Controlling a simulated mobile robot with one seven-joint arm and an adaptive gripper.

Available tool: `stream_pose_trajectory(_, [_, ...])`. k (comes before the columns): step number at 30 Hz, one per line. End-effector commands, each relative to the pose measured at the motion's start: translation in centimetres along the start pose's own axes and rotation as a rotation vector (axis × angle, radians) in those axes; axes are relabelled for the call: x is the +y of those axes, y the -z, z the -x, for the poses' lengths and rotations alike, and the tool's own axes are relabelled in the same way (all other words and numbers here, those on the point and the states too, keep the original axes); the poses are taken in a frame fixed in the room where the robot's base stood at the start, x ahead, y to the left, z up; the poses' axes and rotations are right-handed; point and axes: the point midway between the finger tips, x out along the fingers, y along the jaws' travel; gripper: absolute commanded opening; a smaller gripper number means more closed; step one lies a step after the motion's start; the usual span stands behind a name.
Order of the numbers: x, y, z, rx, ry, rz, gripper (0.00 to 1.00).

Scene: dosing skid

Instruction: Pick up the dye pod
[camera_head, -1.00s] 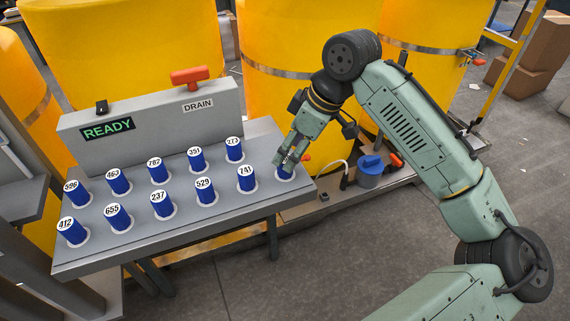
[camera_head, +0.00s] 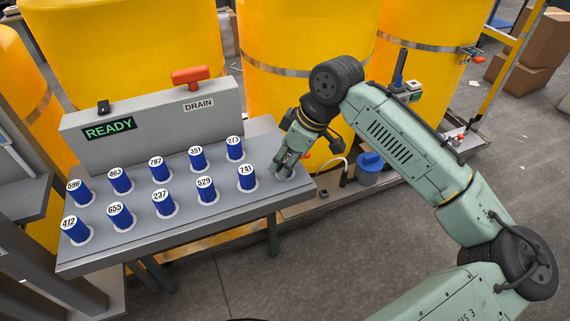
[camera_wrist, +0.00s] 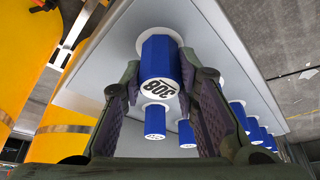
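The dye pod, a blue cylinder labelled 308 (camera_wrist: 160,62), stands in its white ring on the grey panel, in the upper middle of the wrist view. My gripper (camera_wrist: 161,72) has one finger on either side of the pod's labelled end. The fingertips lie close to its sides, and firm contact does not show. In the head view my gripper (camera_head: 285,166) is down at the panel's right end and hides most of this pod.
Several other numbered blue pods stand in two rows on the grey panel (camera_head: 200,223); pod 741 (camera_head: 246,180) is just left of my gripper. Behind are the READY box (camera_head: 155,128) with a red DRAIN handle (camera_head: 190,76) and yellow tanks. A blue-lidded container (camera_head: 370,168) stands to the right.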

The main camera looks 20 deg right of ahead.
Motion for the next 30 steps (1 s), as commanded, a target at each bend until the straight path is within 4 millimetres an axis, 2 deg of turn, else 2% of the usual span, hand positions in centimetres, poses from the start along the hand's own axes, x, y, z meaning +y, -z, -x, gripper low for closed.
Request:
stream_pose_trajectory(11, [0.0, 0.0, 0.0, 0.0, 0.0, 0.0, 0.0])
stream_pose_trajectory(19, [0.0, 0.2, 0.3, 0.001, -0.001, 0.001, 0.0])
stream_pose_trajectory(23, [0.1, 0.8, 1.8, 0.002, -0.002, 0.002, 0.0])
stream_pose_trajectory(30, [0.1, 2.7, 6.3, 0.002, -0.001, 0.002, 0.0])
